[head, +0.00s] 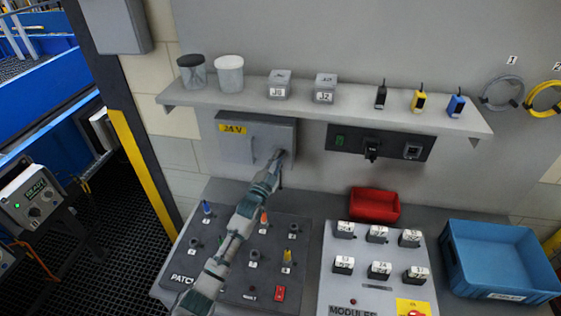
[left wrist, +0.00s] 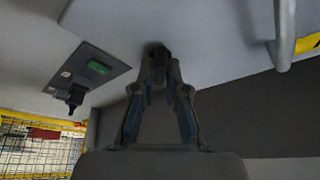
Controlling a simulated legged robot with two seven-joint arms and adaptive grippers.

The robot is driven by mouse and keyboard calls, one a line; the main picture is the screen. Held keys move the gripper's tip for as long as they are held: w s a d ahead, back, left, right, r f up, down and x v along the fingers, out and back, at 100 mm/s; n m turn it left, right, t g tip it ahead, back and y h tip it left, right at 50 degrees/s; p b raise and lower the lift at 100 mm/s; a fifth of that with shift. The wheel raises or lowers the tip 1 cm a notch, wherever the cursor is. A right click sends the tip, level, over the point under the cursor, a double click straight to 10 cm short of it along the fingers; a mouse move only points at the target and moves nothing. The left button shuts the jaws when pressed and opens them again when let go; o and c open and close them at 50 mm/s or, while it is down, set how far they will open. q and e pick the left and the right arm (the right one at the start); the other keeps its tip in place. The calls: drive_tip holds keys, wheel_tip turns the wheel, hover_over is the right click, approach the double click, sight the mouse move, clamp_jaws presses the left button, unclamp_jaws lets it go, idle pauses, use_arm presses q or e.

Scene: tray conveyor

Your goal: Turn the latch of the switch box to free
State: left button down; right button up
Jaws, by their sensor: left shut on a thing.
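The grey switch box (head: 230,145) with a yellow 24V label hangs on the wall under the shelf, its door closed. A vertical handle bar shows on the door's face, left of my gripper. My left gripper (head: 279,157) is at the right part of the door. In the left wrist view the left gripper (left wrist: 160,58) has its fingertips together on a small dark latch (left wrist: 158,48) on the box's grey door (left wrist: 215,45). The fingers hide most of the latch, so I cannot tell its turn. My right gripper is not in view.
A dark socket panel (head: 341,140) is right of the box. The shelf (head: 350,112) above carries jars, small boxes and coloured plugs. Below are the patch panel (head: 300,260), the modules panel (head: 345,290), a red bin (head: 375,207) and a blue crate (head: 500,262).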

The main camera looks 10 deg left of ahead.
use_arm(q)
drive_tip(key=shift+d+f+n+t+y, duration=0.1)
drive_tip(key=shift+f+n+t+y, duration=0.15)
drive_tip(key=shift+n+y, duration=1.2)
drive_tip(key=shift+d+f+n+t+y, duration=0.15)
drive_tip(key=shift+n+t+y, duration=0.25)
drive_tip(key=shift+n, duration=2)
drive_tip(key=shift+a+f+n+t+y, duration=0.1)
drive_tip(key=shift+f+n+t+y, duration=0.15)
drive_tip(key=shift+n+y, duration=1.2)
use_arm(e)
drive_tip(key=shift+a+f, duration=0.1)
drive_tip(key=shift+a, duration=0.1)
use_arm(q)
drive_tip(key=shift+n+h, duration=0.5)
drive_tip(key=shift+n, duration=0.2)
drive_tip(key=c, duration=1.2)
unclamp_jaws()
drive_tip(key=shift+w, duration=0.1)
drive_tip(key=shift+w+r, duration=0.1)
drive_tip(key=shift+w, duration=0.05)
drive_tip(key=shift+s+d, duration=0.1)
drive_tip(key=shift+s, duration=0.45)
drive_tip(key=v, duration=1.1)
drive_tip(key=shift+f, duration=0.3)
